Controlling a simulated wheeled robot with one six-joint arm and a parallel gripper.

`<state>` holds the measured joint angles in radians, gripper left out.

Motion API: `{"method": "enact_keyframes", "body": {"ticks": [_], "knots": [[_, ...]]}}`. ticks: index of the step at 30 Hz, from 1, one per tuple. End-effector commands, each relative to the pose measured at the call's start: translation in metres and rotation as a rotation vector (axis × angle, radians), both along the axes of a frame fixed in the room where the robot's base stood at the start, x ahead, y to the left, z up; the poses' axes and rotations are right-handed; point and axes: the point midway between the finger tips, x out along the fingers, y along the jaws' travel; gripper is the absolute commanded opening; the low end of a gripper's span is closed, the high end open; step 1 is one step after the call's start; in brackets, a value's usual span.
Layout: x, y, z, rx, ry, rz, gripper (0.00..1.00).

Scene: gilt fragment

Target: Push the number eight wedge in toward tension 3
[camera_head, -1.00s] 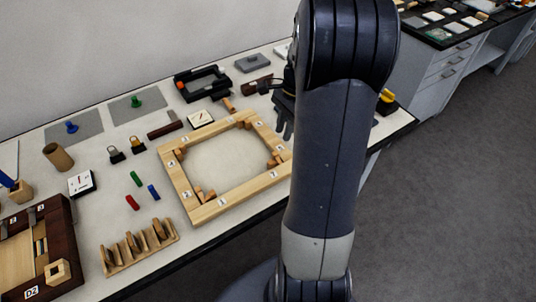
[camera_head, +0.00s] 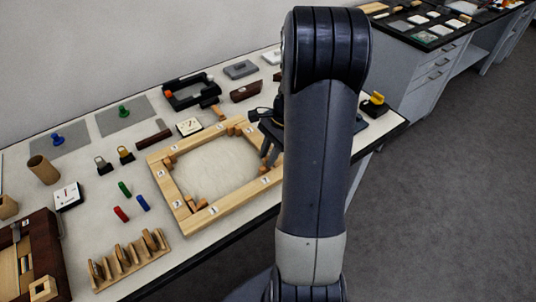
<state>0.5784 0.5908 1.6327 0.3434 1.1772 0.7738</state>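A pale wooden stretcher frame (camera_head: 235,197) lies on the table around a whitish canvas (camera_head: 213,166). Small brown wedges sit in its inner corners: a near-left pair (camera_head: 197,205), a right pair (camera_head: 264,169), a far pair (camera_head: 238,131) and a left pair (camera_head: 168,161). White number tags sit along the bars, too small to read surely, so I cannot tell which wedge is number eight. My gripper (camera_head: 268,152) points down at the frame's right side, close to the right wedges. My arm hides part of it; its finger gap and any contact are unclear.
A wooden rack (camera_head: 128,262) with upright pieces stands in front at left. Coloured sticks (camera_head: 122,213), a white dial box (camera_head: 68,196) and another dial box (camera_head: 189,127) lie around the frame. A black tray (camera_head: 188,92) is behind. My arm covers the table's right part.

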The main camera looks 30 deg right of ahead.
Motion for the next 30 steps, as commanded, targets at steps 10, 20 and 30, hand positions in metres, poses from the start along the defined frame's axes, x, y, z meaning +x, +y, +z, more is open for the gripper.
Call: {"method": "enact_keyframes", "body": {"ticks": [10, 20, 30], "knots": [[-0.0001, 0.0016, -0.0042, 0.000, -0.001, -0.001, 0.24], [-0.0001, 0.0016, -0.0039, 0.000, -0.001, -0.001, 0.00], [0.0002, 0.0016, -0.0036, 0.000, -0.001, -0.001, 0.00]]}}
